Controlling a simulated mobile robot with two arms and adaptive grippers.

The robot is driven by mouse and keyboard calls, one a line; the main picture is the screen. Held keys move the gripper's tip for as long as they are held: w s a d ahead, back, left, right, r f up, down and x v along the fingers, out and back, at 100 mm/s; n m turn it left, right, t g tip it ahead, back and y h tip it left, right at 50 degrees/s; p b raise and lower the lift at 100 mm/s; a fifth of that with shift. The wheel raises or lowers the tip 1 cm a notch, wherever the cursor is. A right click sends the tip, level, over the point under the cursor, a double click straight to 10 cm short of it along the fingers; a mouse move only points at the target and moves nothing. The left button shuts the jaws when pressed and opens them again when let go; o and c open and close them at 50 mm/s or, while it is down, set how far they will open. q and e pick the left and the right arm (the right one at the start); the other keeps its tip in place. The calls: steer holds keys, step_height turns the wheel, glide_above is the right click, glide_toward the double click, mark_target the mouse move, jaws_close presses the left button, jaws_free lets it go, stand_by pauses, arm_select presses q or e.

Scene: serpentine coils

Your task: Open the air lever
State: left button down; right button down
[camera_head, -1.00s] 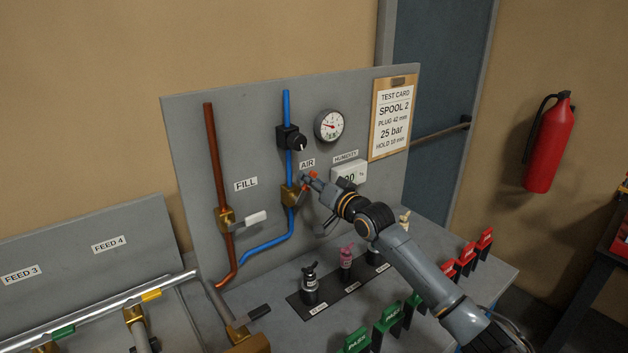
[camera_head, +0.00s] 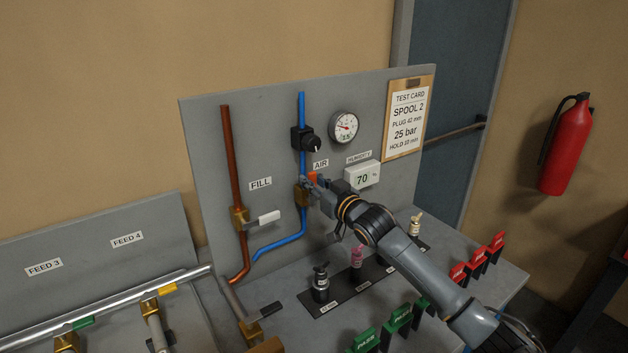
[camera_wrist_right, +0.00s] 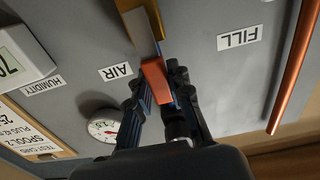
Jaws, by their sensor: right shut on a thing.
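The air lever has an orange handle (camera_head: 313,178) on a brass valve (camera_head: 301,194) in the blue pipe, below the AIR label (camera_head: 320,163). In the right wrist view the orange handle (camera_wrist_right: 157,81) sits between the fingers of my right gripper (camera_wrist_right: 158,83), which are shut on it. A grey shank joins the handle to the brass valve body (camera_wrist_right: 147,17). In the head view my right gripper (camera_head: 316,184) comes from the right and partly hides the lever. The handle stands up and slightly right of the valve. My left gripper is not in view.
The FILL valve's white lever (camera_head: 264,219) is to the left on the copper pipe.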

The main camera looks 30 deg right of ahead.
stand_by(0.4)
steer(key=c, duration=1.2)
jaws_free()
steer(key=s, duration=1.2)
steer(key=shift+d, duration=0.4)
